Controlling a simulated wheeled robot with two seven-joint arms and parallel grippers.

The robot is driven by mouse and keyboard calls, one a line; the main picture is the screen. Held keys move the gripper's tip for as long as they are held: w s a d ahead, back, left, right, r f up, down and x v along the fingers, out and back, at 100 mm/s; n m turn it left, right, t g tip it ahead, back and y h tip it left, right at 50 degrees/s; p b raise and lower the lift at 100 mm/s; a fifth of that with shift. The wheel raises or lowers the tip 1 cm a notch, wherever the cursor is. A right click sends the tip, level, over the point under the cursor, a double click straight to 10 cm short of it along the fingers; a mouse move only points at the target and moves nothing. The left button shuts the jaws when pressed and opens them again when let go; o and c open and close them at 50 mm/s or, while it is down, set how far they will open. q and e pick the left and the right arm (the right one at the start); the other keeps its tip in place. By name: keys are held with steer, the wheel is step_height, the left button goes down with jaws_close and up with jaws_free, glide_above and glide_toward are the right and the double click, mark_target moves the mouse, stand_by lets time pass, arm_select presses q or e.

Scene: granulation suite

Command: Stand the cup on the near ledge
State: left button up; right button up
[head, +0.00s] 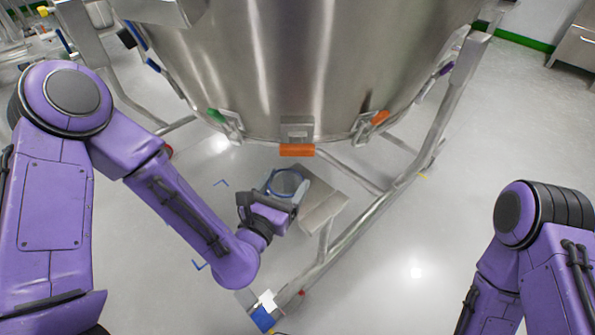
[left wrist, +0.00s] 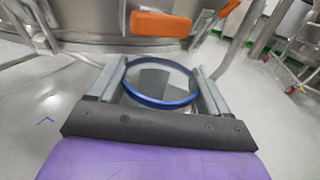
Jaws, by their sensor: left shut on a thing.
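The cup is a clear vessel with a blue rim (head: 284,177), below the big steel vessel in the head view. It also shows in the left wrist view (left wrist: 162,100), rim up, between two grey fingers. My left gripper (head: 287,193) is shut on the cup, with a finger on either side of it. A flat metal ledge (head: 328,202) on the steel frame lies just right of the cup, partly hidden by the gripper. I cannot tell how high the cup is over it. My right gripper is out of view; only part of that arm shows.
The large steel vessel (head: 300,70) overhangs the cup, with an orange clamp handle (head: 297,150) close above it. A steel frame tube (head: 365,235) runs right of the ledge. The pale floor at right is clear.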

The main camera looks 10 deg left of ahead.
mark_target(278, 196)
arm_select(q)
steer(key=w, duration=0.3)
steer(key=w+d, duration=0.1)
steer(key=w, duration=0.3)
steer(key=shift+d, duration=0.2)
steer(key=shift+s+f+b, duration=0.1)
steer(key=shift+f+b, duration=0.05)
steer(key=shift+b, duration=0.35)
steer(key=o, duration=1.1)
steer(key=shift+c, duration=0.2)
steer(key=shift+r, duration=0.25)
steer(key=s, duration=0.2)
steer(key=s+a, duration=0.1)
steer(key=s, duration=0.2)
steer(key=s+p, duration=0.1)
steer(key=s, duration=0.1)
steer(key=shift+s+a, duration=0.3)
steer(key=shift+s, duration=0.05)
steer(key=s+p, duration=0.3)
steer(key=shift+a+r, duration=0.2)
steer(key=shift+a, duration=0.05)
steer(key=shift+s+a+f+p, duration=0.2)
steer(key=shift+s+p, duration=0.15)
steer(key=shift+s, duration=0.15)
steer(key=shift+f, duration=0.15)
